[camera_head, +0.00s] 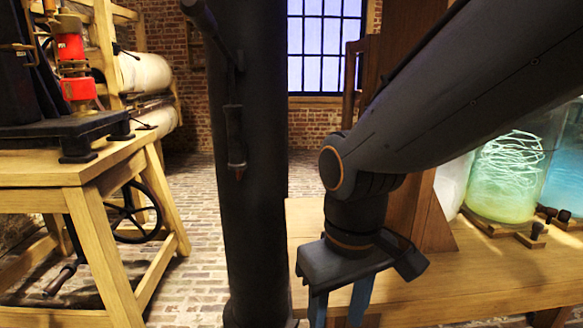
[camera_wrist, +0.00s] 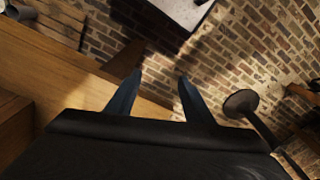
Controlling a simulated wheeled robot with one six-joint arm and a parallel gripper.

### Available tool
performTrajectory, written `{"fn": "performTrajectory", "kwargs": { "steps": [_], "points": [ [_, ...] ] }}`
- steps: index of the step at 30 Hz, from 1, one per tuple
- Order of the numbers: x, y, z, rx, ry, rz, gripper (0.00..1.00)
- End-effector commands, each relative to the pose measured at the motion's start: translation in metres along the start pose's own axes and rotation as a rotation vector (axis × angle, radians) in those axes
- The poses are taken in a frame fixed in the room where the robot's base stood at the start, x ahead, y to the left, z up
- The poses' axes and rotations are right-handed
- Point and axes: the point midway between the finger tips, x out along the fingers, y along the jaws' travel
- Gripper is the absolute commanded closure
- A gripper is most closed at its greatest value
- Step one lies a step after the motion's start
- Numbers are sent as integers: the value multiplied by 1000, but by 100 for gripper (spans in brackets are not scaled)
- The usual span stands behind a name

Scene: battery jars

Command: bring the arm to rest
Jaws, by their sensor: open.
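My gripper (camera_head: 340,308) hangs from my dark arm at the lower middle of the head view, with its blue fingers pointing down. The fingers are apart with nothing between them; their tips are cut off by the frame's lower edge. In the wrist view my gripper (camera_wrist: 160,74) also shows two separate fingers, with the brick floor and the bench edge beyond them. My arm comes in from the upper right and bends at a joint above the gripper.
A wooden bench (camera_head: 470,285) lies behind and right of my gripper. On it stand a glowing glass jar (camera_head: 500,175) and a blue one (camera_head: 567,170), partly behind my arm. A wooden stand (camera_head: 60,172) with red-and-black apparatus is at left. Brick floor (camera_head: 195,200) shows between.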

Motion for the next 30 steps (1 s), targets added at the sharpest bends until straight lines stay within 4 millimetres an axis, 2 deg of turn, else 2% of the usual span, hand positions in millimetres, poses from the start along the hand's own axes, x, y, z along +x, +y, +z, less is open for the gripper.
{"fn": "performTrajectory", "kwargs": {
  "steps": [2, 4, 17, 30],
  "points": [
    [19, -8, 16, 71, -35, -42, 53],
    [6, -6, 15, 81, -31, -38, 53],
    [-43, 29, 24, 183, -35, -18, 53],
    [-116, 80, 49, 354, -42, 7, 53]
  ]
}}
